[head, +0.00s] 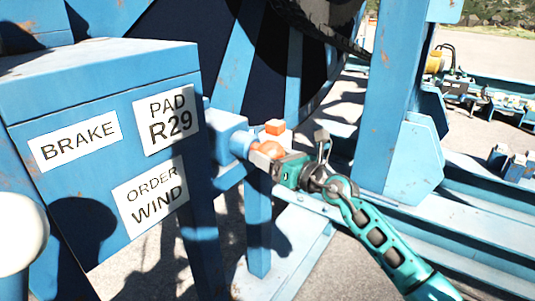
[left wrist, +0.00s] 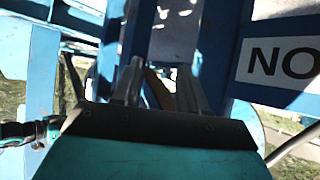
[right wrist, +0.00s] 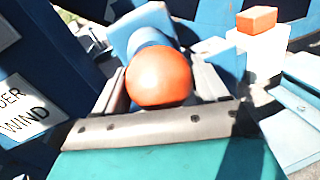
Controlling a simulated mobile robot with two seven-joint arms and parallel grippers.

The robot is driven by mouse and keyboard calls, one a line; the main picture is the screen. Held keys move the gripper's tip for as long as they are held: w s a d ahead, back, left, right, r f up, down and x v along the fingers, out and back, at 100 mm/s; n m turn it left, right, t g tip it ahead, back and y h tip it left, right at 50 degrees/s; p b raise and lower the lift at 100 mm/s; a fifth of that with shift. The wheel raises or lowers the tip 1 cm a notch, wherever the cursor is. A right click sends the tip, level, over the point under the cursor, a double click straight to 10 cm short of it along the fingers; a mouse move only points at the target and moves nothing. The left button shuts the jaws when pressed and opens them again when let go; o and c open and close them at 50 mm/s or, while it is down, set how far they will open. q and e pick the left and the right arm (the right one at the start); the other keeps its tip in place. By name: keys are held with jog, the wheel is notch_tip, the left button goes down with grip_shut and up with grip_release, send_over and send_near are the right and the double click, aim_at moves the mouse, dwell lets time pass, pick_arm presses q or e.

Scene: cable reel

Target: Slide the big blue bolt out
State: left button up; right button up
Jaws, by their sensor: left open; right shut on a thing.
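The big blue bolt (head: 241,144) lies in a blue housing on the frame, beside the control box. Its round orange knob (head: 268,149) sits at its near end. My right gripper (head: 266,158) is shut on the knob. In the right wrist view the orange knob (right wrist: 159,76) is between the two fingers, with the blue bolt (right wrist: 150,40) behind it running into its housing. My left gripper (left wrist: 160,88) shows only in the left wrist view. It is open, near blue framework, with nothing clearly between its fingers.
A blue control box (head: 95,85) with BRAKE, PAD R29 and ORDER WIND labels stands at the left. A small orange block (head: 274,127) is just above the knob. A blue post (head: 388,100) rises at the right. A large dark reel (head: 190,50) is behind.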

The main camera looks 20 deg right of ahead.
jog(key=w+d+v, duration=0.1)
jog(key=v, duration=0.8)
jog(key=shift+s+d+f+p, duration=0.15)
jog(key=shift+s+d+p, duration=0.25)
jog(key=shift+d, duration=0.1)
jog(key=o, duration=1.4)
jog(key=shift+s+d, duration=0.15)
